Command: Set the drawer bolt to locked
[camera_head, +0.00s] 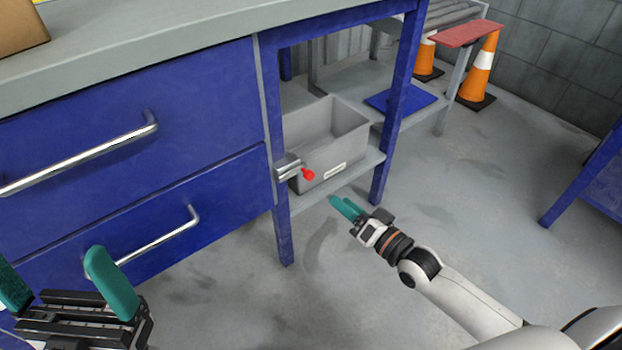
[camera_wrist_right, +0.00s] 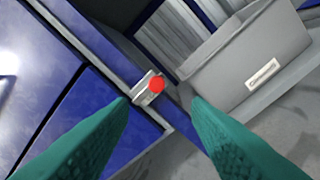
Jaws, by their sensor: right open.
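The drawer bolt (camera_head: 288,167) is a silver barrel with a red knob (camera_head: 308,174), mounted on the post at the right edge of the blue drawers. The upper drawer (camera_head: 130,105) and lower drawer (camera_head: 150,215) look shut. In the right wrist view the red knob (camera_wrist_right: 156,84) shows between and beyond my fingertips, with the silver bolt body behind it. My right gripper (camera_head: 346,206) is open and empty, below and right of the knob, not touching it. My left gripper (camera_head: 60,285) is open and empty in front of the lower drawer.
A grey bin (camera_head: 325,140) stands on the shelf just right of the bolt. A blue post (camera_head: 400,100) stands right of the bin. A blue flat panel (camera_head: 400,101), orange cones (camera_head: 481,70) and a roller conveyor (camera_head: 450,15) are farther back. The floor around my right arm is clear.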

